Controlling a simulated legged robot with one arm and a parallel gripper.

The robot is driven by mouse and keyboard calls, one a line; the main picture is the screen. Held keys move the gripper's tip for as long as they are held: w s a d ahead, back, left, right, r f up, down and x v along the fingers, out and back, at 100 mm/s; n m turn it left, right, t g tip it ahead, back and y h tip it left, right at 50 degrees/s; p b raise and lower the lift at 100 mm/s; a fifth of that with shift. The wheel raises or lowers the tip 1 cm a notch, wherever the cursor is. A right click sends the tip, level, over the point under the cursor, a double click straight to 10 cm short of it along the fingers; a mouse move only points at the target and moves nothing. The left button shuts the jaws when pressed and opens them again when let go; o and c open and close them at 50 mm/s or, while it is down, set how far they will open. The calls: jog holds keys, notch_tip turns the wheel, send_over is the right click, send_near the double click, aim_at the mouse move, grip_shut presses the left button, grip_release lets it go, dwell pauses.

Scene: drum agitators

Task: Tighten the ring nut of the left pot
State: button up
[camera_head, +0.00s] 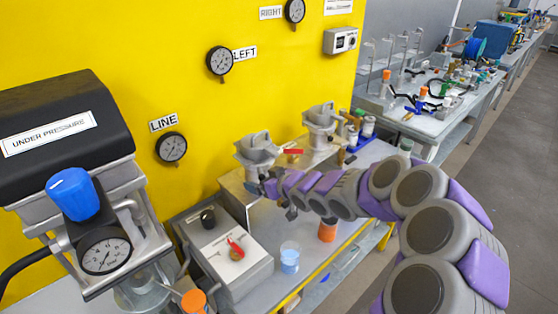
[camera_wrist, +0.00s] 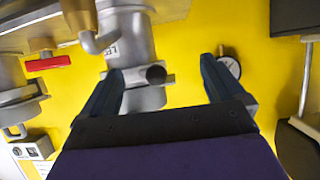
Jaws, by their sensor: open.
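The left pot (camera_head: 255,148) is a grey metal fitting on a bench shelf in front of the yellow wall. In the wrist view the left pot (camera_wrist: 125,35) appears inverted, with a grey collar and a dark round knob (camera_wrist: 156,74) on its side. I cannot clearly tell which part is the ring nut. My gripper (camera_wrist: 160,65) is open, its two dark blue fingers apart, with the collar and knob showing between them and nearer the left finger. No contact is visible. In the head view my gripper (camera_head: 272,190) is just below and right of the left pot, partly hidden by my arm.
The right pot (camera_head: 321,118) stands behind to the right, with a red-handled valve (camera_head: 292,151) between the pots.

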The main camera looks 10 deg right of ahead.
jog(key=p+v, duration=0.2)
jog(key=v, duration=0.4)
jog(key=shift+s+d, duration=0.15)
jog(key=shift+r, duration=0.15)
dwell(0.3)
jog(key=s+d+m+g+h, duration=0.2)
jog(key=s+d+g+h, duration=0.15)
jog(key=s, duration=0.65)
jog(key=s+d+m+g+h, duration=0.25)
jog(key=s+d+h, duration=0.2)
jog(key=s, duration=0.65)
jog(key=s+r+m+g, duration=0.2)
jog(key=s+g, duration=0.4)
jog(key=s, duration=1.7)
jog(key=shift+s+a+g, duration=0.2)
jog(key=shift+a+g, duration=0.1)
